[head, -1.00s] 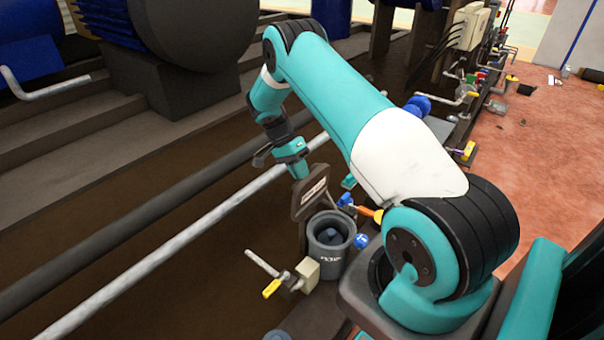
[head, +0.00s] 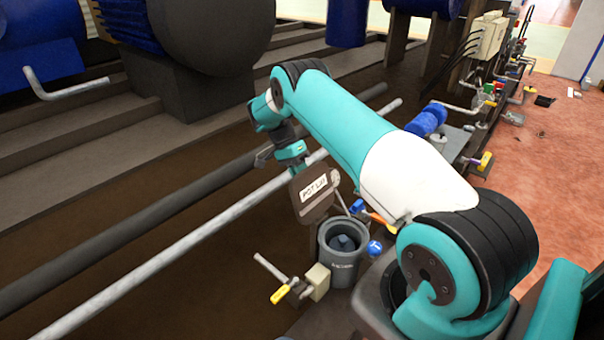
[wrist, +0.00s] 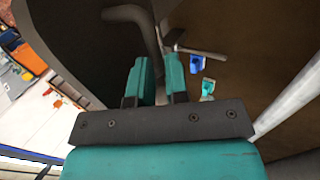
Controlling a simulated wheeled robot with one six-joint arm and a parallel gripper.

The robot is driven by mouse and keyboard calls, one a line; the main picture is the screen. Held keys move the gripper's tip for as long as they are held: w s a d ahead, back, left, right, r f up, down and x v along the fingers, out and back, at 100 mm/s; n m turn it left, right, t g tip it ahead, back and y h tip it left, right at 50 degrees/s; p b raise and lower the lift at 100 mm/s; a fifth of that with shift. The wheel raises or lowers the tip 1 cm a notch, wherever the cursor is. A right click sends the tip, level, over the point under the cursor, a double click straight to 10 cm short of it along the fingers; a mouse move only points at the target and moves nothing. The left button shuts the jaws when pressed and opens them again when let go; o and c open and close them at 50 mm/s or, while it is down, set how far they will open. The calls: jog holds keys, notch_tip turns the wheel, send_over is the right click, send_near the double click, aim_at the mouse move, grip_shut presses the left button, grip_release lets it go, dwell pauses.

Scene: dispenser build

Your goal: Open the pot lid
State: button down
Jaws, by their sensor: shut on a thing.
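The pot (head: 343,262) is a dark grey cylinder with its top open, and a dark inside shows in the head view. The lid (head: 313,212), a brown-grey plate labelled "POT LID", stands raised and tilted behind and left of the pot's mouth, clear of the rim. My gripper (head: 293,164) is at the top of the lid. In the wrist view my gripper (wrist: 160,78) has its teal fingers close around a grey curved bar (wrist: 150,35), which looks like the lid's handle. The exact contact is partly hidden by the fingers.
A valve with a yellow-tipped handle (head: 279,294) stands left of the pot. Blue knobs (head: 374,248) and an orange handle (head: 378,219) sit close on its right. A long pale pipe (head: 150,265) runs behind and left of the lid.

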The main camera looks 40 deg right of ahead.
jog(key=shift+s+f, duration=0.2)
jog(key=shift+f, duration=0.4)
jog(key=shift+s+f, duration=0.2)
jog(key=shift+f, duration=0.4)
jog(key=c, duration=1.2)
grip_release()
jog(key=shift+w+f, duration=0.1)
jog(key=shift+o, duration=0.2)
jog(key=shift+d, duration=0.1)
notch_tip(320, 180, up, 22)
jog(key=w+p, duration=0.1)
jog(key=p, duration=1.2)
jog(key=shift+w+p, duration=0.2)
jog(key=shift+p, duration=0.1)
